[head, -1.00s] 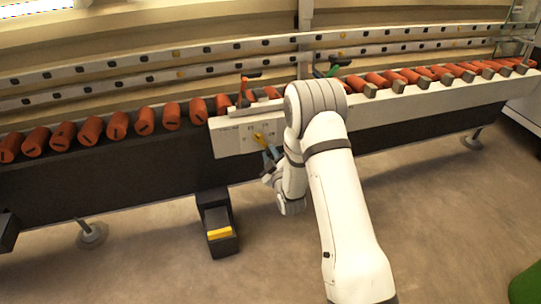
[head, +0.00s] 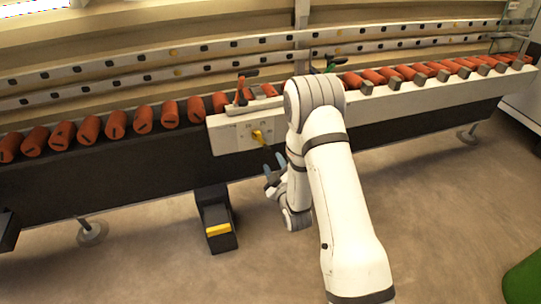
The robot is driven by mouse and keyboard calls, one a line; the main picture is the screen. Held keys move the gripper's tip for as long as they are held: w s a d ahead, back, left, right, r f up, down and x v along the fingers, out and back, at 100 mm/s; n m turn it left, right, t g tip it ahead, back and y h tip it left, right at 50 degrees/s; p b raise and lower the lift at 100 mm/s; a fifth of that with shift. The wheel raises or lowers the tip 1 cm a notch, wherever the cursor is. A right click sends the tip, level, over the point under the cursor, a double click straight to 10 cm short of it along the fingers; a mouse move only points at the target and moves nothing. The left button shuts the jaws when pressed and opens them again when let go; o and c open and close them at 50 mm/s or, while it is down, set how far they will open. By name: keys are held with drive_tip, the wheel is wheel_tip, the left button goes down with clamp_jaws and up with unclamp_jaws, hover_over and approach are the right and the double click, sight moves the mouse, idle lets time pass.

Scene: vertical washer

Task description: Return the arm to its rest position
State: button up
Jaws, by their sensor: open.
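My white arm reaches up from the lower right of the head view and bends back down at its elbow. My gripper (head: 273,168) is at the end of it, with bluish fingers spread apart and nothing visible between them. It is in front of the machine's pale panel (head: 232,139), a little below and right of a yellow knob (head: 259,137). The fingers look apart from the knob. My forearm and elbow hide part of the machine behind them.
The long conveyor has orange rollers (head: 115,126) along its top and a dark front (head: 110,172). A black pedal box with a yellow pedal (head: 218,230) stands on the floor (head: 160,265). A green object (head: 525,280) is at the lower right. Open floor lies in front.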

drive_tip(key=shift+s+d, duration=0.15)
drive_tip(key=shift+s, duration=0.45)
drive_tip(key=s+d+r+m+g+h+p, duration=0.1)
drive_tip(key=d+r+m+g+h+p, duration=0.15)
drive_tip(key=r+p, duration=0.9)
drive_tip(key=s+d+r+m+g+h+p, duration=0.15)
drive_tip(key=d+r+m+g+p, duration=0.35)
drive_tip(key=r, duration=1.2)
drive_tip(key=s+d+r+m+g+p, duration=0.2)
drive_tip(key=s+r+p, duration=0.6)
drive_tip(key=s+r, duration=0.4)
drive_tip(key=s+d+r+m+g+h+p, duration=0.1)
drive_tip(key=s+r+g+p, duration=0.4)
drive_tip(key=s+r, duration=0.8)
drive_tip(key=s+d+m+p, duration=0.1)
drive_tip(key=p, duration=0.2)
drive_tip(key=shift+s+r+m, duration=0.15)
drive_tip(key=shift+s+m, duration=0.05)
drive_tip(key=shift+m, duration=0.15)
